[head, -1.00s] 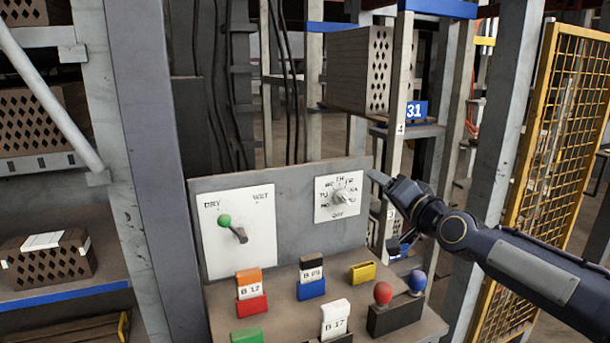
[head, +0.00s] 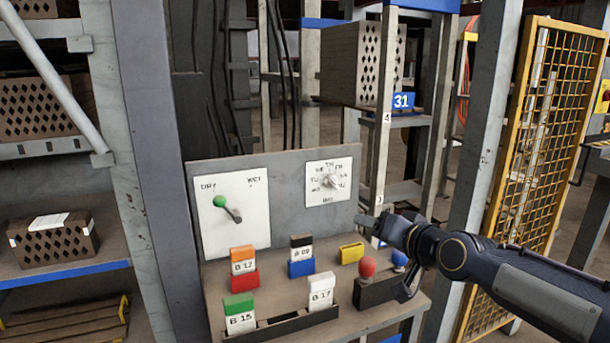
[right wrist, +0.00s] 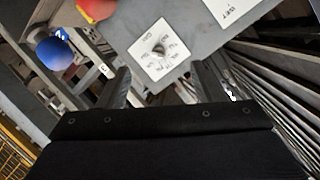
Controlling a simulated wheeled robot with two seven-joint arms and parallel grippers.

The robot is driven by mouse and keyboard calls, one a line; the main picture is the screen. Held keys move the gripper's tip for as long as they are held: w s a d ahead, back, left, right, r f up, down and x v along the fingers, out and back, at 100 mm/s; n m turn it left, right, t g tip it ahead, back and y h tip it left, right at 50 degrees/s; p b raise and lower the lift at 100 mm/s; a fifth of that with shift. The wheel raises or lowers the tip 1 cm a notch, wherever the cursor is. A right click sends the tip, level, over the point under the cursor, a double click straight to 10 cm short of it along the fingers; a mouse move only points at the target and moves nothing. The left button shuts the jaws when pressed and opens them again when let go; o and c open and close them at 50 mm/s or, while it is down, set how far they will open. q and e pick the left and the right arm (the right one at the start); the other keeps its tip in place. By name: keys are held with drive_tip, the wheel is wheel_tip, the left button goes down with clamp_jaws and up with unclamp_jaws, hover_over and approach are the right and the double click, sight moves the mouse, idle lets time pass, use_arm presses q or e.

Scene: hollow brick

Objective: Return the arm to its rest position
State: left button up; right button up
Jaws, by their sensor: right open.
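My right arm comes in from the right in the head view. Its gripper (head: 382,258) is open and empty, close to the right edge of the control panel (head: 275,215). In the right wrist view the open fingers (right wrist: 162,85) stand apart with nothing between them, and the white day dial (right wrist: 160,50) shows beyond them. The dial also shows in the head view (head: 329,183), to the upper left of the gripper. My left arm is not in view.
A green-knobbed lever (head: 220,201) points toward DRY. Coloured card holders stand on the ledge. A red ball knob (head: 367,266) and a blue one (head: 399,259) are near the gripper. A yellow mesh fence (head: 545,170) stands at the right, grey posts behind the panel.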

drive_tip(key=s+d+f+g+h+b, duration=0.1)
drive_tip(key=s+d+f+g+b, duration=0.25)
drive_tip(key=s+f, duration=1.15)
drive_tip(key=s+d+f+g+h+b, duration=0.1)
drive_tip(key=s+d+f+g+b, duration=0.25)
drive_tip(key=s+f, duration=1.2)
drive_tip(key=s+r+p, duration=0.3)
drive_tip(key=r+p, duration=1.8)
drive_tip(key=r, duration=0.4)
drive_tip(key=shift+s+a+r+n+g, duration=0.15)
drive_tip(key=shift+a+r+n+g, duration=0.15)
drive_tip(key=shift+a+n, duration=0.1)
drive_tip(key=shift+f, duration=0.1)
